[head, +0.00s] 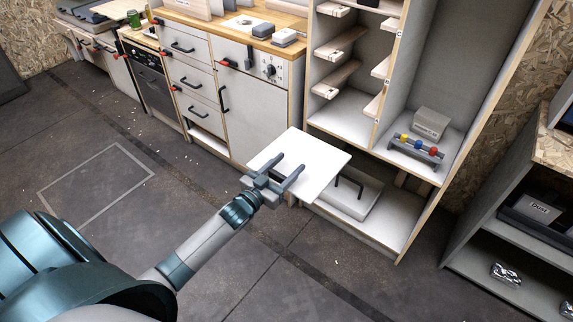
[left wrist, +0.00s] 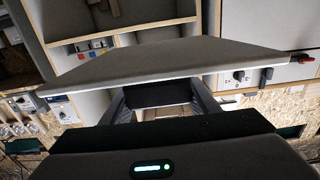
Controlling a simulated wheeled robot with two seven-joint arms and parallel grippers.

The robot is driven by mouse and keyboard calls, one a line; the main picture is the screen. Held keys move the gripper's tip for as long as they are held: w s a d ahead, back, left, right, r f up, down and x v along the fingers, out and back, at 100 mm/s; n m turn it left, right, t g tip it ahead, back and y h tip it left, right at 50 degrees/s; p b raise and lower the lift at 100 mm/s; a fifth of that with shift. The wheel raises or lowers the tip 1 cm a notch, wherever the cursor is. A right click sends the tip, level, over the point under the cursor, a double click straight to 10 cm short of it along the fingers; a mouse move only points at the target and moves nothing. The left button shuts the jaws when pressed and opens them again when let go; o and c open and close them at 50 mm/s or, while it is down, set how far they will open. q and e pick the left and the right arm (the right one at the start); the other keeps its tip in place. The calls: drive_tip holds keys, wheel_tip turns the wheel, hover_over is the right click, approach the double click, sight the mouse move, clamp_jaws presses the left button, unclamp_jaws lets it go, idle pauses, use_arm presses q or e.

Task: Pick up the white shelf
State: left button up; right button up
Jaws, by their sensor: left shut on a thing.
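The white shelf (head: 318,161) is a flat square board in the middle of the head view, in front of the open cabinet. My left gripper (head: 281,176) is shut on its near edge and holds it off the floor. In the left wrist view the shelf (left wrist: 185,58) spans the upper part as a grey slab with a bright front edge, just beyond the fingers of my left gripper (left wrist: 160,98). The ends of the fingers are hidden in the wrist view. My right gripper is not in view.
The open cabinet (head: 341,107) has small wooden ledges and a box with a dark handle (head: 350,193) at its bottom. A rack with coloured balls (head: 416,148) stands on its right side. The kitchen counter (head: 262,56) runs left of it. The floor (head: 200,190) at left is clear.

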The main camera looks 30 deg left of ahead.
sight(299, 190)
use_arm(q)
drive_tip(key=shift+s, duration=0.2)
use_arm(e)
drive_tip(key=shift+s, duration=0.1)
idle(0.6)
